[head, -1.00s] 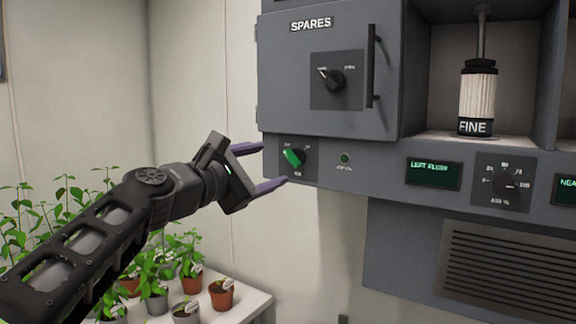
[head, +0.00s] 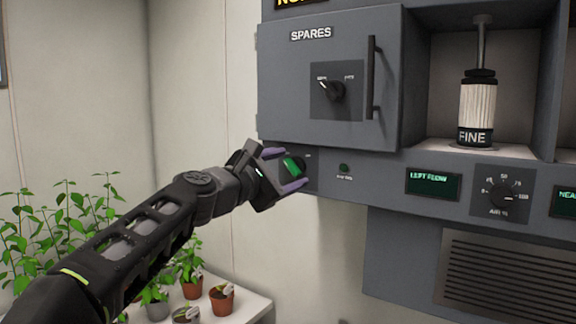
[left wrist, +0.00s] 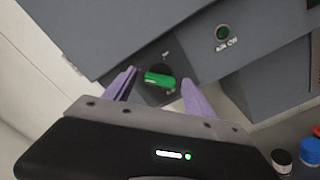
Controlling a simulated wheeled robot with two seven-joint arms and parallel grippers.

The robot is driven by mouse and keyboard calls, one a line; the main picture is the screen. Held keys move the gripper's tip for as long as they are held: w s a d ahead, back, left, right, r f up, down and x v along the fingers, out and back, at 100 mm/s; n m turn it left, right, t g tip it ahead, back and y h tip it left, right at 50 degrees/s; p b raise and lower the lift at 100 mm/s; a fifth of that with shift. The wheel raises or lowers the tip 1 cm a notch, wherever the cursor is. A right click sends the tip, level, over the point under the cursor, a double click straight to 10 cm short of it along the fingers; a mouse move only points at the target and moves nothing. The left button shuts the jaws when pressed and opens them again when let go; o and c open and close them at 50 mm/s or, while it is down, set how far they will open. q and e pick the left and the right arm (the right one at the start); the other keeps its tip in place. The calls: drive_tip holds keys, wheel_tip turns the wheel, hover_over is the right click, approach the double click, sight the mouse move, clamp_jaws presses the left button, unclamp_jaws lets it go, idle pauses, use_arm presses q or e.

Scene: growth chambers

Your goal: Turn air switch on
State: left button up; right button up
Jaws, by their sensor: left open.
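The air switch is a green rotary knob (head: 292,165) on a dark plate at the lower left of the grey panel. It also shows in the left wrist view (left wrist: 159,79), with its green handle lying nearly level there. My left gripper (head: 286,168) is open, its two purple fingers on either side of the knob. I cannot tell whether they touch it. A small round lamp (left wrist: 222,33) labelled "AIR ON" sits beside the switch; it looks dark green in the head view too (head: 344,168). My right gripper is not in view.
Above the switch is a SPARES door (head: 330,80) with its own black knob (head: 331,90) and a handle (head: 373,78). To the right are a LEFT FLOW display (head: 433,184) and an AIR % dial (head: 504,195). Potted plants stand on a white bench (head: 250,304) below.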

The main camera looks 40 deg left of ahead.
use_arm(q)
drive_tip(key=shift+w, duration=0.25)
drive_tip(key=c, duration=1.4)
